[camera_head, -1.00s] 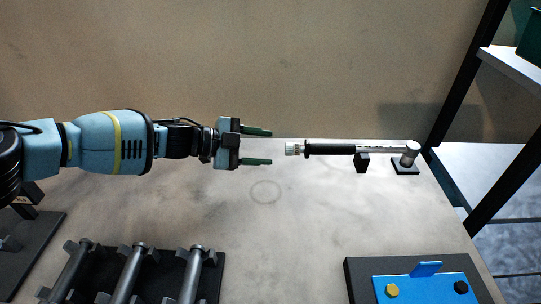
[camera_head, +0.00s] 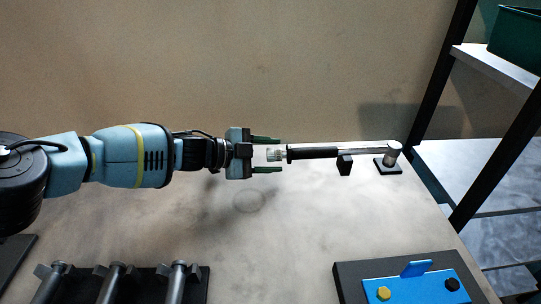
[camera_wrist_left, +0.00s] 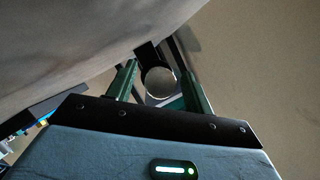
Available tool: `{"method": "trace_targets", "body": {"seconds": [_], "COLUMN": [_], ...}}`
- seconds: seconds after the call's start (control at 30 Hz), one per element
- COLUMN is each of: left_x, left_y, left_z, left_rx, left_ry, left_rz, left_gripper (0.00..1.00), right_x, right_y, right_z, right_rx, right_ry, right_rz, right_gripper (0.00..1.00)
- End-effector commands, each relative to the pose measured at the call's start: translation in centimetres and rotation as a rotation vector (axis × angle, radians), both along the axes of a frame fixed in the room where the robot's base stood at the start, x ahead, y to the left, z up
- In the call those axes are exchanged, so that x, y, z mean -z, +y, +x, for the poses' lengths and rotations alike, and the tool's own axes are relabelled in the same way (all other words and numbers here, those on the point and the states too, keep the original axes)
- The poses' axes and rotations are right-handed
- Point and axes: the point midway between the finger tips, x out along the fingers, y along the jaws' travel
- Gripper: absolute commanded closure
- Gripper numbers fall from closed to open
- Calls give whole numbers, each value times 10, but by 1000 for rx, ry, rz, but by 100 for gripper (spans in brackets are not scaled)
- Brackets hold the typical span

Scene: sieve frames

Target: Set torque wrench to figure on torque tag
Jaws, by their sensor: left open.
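The torque wrench (camera_head: 315,152) lies level along the back of the table, on a black post and a stand at its head end. Its ribbed silver end knob (camera_head: 275,155) points left, towards my left gripper (camera_head: 266,154). That gripper is open, with its two green fingers on either side of the knob; I cannot tell whether they touch it. In the left wrist view, the round end of the knob (camera_wrist_left: 160,82) shows between the fingers (camera_wrist_left: 158,88). I cannot make out a torque tag or any figure. My right gripper is out of view.
A black base with a blue plate (camera_head: 412,286) and two bolt heads stands front right. A black rack (camera_head: 140,283) with grey bars is front left. A shelf with a green bin (camera_head: 517,38) is at right. The middle of the table is clear.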

Motion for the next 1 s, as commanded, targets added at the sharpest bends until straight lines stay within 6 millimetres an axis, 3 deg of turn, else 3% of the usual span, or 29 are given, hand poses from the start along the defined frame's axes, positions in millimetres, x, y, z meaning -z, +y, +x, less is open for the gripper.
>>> {"method": "trace_targets", "body": {"seconds": [0.3,0.67,1.0], "left_x": [0,0,0], "left_y": [-2,-2,-2], "left_z": [1,1,1], "left_rx": [-1,1,1], "left_ry": [0,0,53], "left_rz": [-1,-1,-1], "left_gripper": [48,93,93], "right_x": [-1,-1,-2], "right_y": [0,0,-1], "right_z": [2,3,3], "right_rx": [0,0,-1], "right_ry": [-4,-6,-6], "right_rz": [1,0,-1], "right_gripper": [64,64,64]}}
